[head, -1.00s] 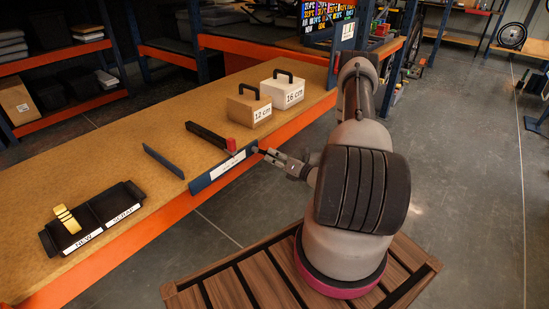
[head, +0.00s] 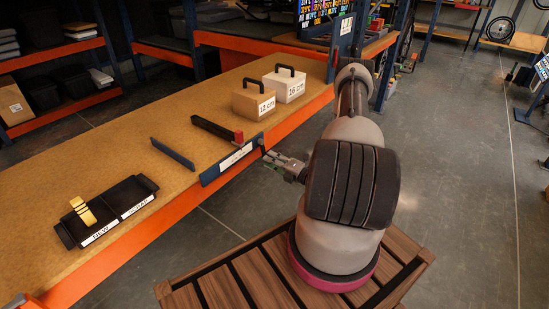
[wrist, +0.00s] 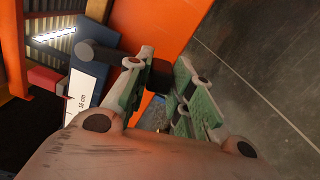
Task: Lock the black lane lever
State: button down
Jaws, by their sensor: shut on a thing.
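The black lane lever (wrist: 112,55) runs in the wrist view from a round dark end beside the blue panel to a dark grip between my fingers. In the head view its small dark round end (head: 262,141) shows at the right end of the blue front panel (head: 212,174). My gripper (head: 267,157) is just below and beside that end, in front of the bench edge. In the wrist view my gripper (wrist: 160,84) has its green-padded fingers on both sides of the dark grip and is shut on it. The lever's exact angle is hard to tell.
On the bench stand a 12 cm box (head: 254,102), a white 16 cm box (head: 286,85), a dark rail with a red block (head: 238,137), a blue strip (head: 172,153) and a black two-part tray (head: 150,184) holding a yellow piece (head: 83,212). The floor at right is open.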

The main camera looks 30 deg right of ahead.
jog(key=shift+s+a+f+m, duration=0.1)
jog(key=shift+s+a+m, duration=0.1)
jog(key=shift+a+m, duration=0.35)
jog(key=shift+s+a+f+m, duration=0.15)
jog(key=shift+a+m, duration=0.15)
jog(key=shift+m, duration=0.45)
jog(key=shift+r, duration=0.1)
jog(key=c, duration=1.2)
grip_release()
jog(key=shift+c, duration=0.2)
jog(key=v, duration=1.2)
